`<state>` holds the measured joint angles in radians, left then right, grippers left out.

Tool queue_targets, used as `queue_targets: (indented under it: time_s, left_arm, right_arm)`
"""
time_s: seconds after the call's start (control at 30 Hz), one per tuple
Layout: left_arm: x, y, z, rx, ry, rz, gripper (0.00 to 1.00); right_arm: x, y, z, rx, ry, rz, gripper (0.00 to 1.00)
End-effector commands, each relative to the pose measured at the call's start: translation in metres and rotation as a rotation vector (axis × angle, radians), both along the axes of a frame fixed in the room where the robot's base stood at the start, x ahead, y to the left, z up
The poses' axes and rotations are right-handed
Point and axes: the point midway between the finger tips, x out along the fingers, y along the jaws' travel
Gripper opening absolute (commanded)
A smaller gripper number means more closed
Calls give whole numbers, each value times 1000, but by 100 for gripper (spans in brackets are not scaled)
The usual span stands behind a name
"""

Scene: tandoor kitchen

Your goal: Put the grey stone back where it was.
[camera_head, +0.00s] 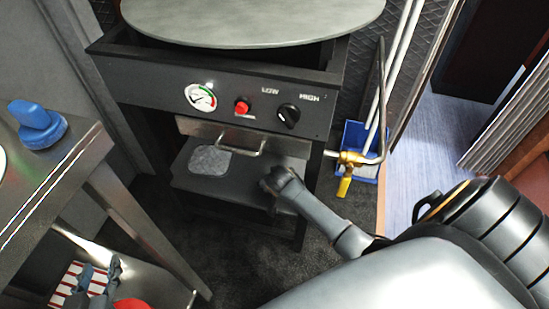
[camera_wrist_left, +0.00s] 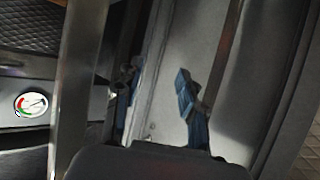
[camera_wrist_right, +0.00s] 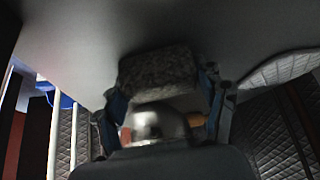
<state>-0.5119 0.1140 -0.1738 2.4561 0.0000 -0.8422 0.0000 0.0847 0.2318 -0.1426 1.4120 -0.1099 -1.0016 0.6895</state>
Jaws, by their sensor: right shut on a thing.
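My right gripper (camera_wrist_right: 158,100) is shut on a speckled grey stone (camera_wrist_right: 158,68) in the right wrist view. I cannot make out this gripper or its stone in the head view. A pale grey, rounded-square patch (camera_head: 210,160) lies on the dark shelf (camera_head: 240,172) under the control panel; I cannot tell whether it is a slab or a mark. My left gripper (camera_head: 98,280) is low at the left, by the steel table. In the left wrist view my left gripper (camera_wrist_left: 158,95) has its fingers apart with nothing between them.
A round pale lid (camera_head: 250,20) tops the black appliance (camera_head: 150,82). A steel table (camera_head: 60,165) stands at the left with a blue knobbed object (camera_head: 37,125) on it. A gas valve (camera_head: 350,158) and blue dustpan (camera_head: 357,140) are right of the shelf.

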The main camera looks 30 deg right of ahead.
Motion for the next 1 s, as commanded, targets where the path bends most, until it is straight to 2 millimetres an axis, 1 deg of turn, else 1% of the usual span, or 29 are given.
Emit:
queue_targets:
  time_s: [0.17,0.33,0.37,0.4,0.43,0.47,0.77,0.87,1.0]
  left_arm:
    - [0,0,0,0,1,0,40]
    - [2,-1,2,-4,-17,-1,40]
    - [2,-1,3,-4,-18,-1,40]
    - [2,-1,3,-4,-17,-1,40]
    - [2,-1,3,-4,-17,-1,40]
    - [2,-1,3,-4,-17,-1,40]
    - [2,-1,2,-4,-14,-2,40]
    - [1,-1,2,-3,-10,-1,40]
    - [-9,5,-9,19,75,6,40]
  right_arm:
    - [1,0,1,0,-1,0,41]
    - [1,0,-3,-1,-2,0,41]
    - [0,0,-2,0,-1,0,76]
    - [0,0,-2,0,-1,0,84]
    - [0,0,-2,0,-1,0,91]
    - [0,0,-2,0,-1,0,93]
    - [0,0,-2,0,0,0,93]
    - [0,0,1,0,-1,0,93]
    - [-3,2,7,0,1,0,93]
